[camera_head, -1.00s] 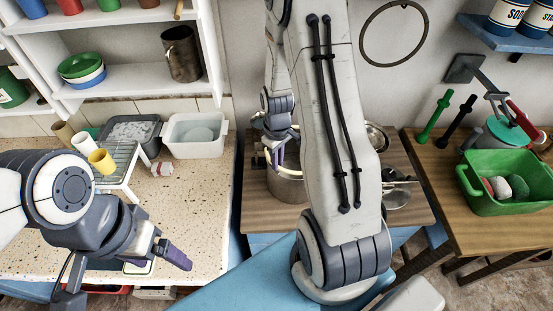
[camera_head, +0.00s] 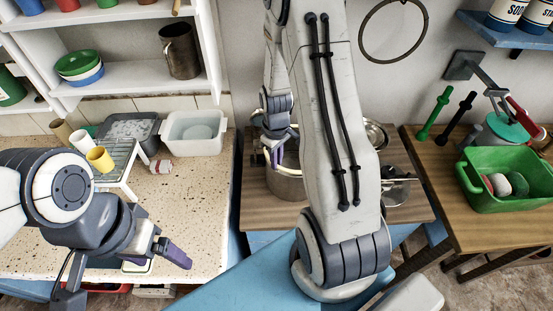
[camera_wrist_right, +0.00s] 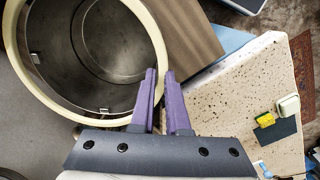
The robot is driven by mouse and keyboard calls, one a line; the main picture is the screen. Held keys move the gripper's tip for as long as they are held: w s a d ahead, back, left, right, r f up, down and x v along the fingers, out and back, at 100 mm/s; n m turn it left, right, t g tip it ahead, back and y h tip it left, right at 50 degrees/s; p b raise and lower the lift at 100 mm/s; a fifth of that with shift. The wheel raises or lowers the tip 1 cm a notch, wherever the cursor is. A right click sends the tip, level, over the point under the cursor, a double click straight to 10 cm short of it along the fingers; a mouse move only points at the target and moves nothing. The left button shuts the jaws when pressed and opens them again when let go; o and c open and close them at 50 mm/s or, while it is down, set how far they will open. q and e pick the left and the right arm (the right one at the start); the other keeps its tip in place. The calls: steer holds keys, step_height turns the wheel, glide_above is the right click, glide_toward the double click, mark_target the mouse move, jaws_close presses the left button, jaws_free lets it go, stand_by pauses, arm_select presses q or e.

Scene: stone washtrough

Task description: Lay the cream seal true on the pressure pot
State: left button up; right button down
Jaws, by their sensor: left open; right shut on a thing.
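The cream seal (camera_wrist_right: 44,98) is a large pale ring, held at one side by my right gripper (camera_wrist_right: 161,74), which is shut on it. In the right wrist view the ring frames the open mouth of the metal pressure pot (camera_wrist_right: 75,50), with small clips on its inner wall. I cannot tell whether the seal touches the rim. In the head view the pot (camera_head: 286,189) stands on the wooden table, partly hidden by my right arm. My right gripper (camera_head: 276,155) is over its mouth, and a cream arc shows beside it. My left gripper (camera_head: 176,253) is open and empty over the counter.
The speckled counter (camera_head: 195,215) at left holds a rack (camera_head: 118,165), cups and a white tub (camera_head: 195,133). Metal pans (camera_head: 397,190) stand right of the pot, behind my arm. A green basin (camera_head: 510,190) sits on the right table. A ring (camera_head: 361,35) hangs on the wall.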

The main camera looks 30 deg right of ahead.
steer(key=shift+f, duration=0.35)
stand_by(0.6)
steer(key=shift+f+b, duration=0.35)
steer(key=shift+b, duration=0.1)
steer(key=shift+r, duration=0.1)
stand_by(0.3)
steer(key=shift+f, duration=0.2)
stand_by(0.7)
steer(key=shift+c, duration=1.8)
jaws_free()
steer(key=shift+r+p, duration=3.1)
steer(key=shift+r, duration=0.45)
